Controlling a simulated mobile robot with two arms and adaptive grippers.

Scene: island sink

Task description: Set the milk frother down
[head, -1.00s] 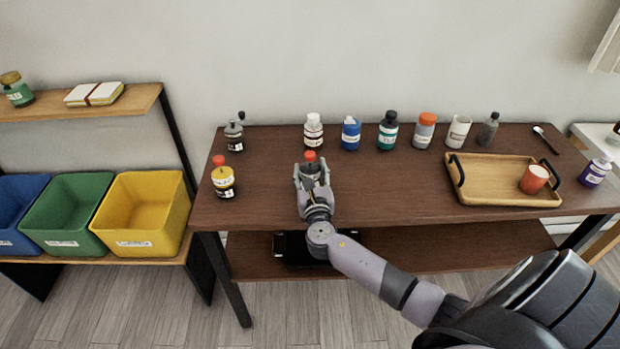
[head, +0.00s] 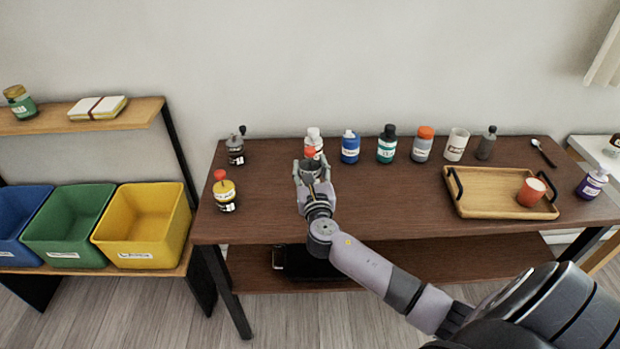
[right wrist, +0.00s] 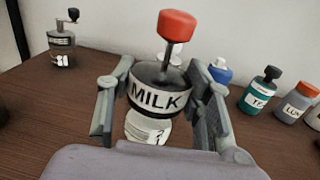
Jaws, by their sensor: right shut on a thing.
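My left gripper is in neither view.
A white-capped bottle (head: 314,137) stands just behind the frother. A grinder (head: 236,152) and a yellow jar with a red knob (head: 225,195) stand to the left. Several bottles line the back, including a blue one (head: 350,150).

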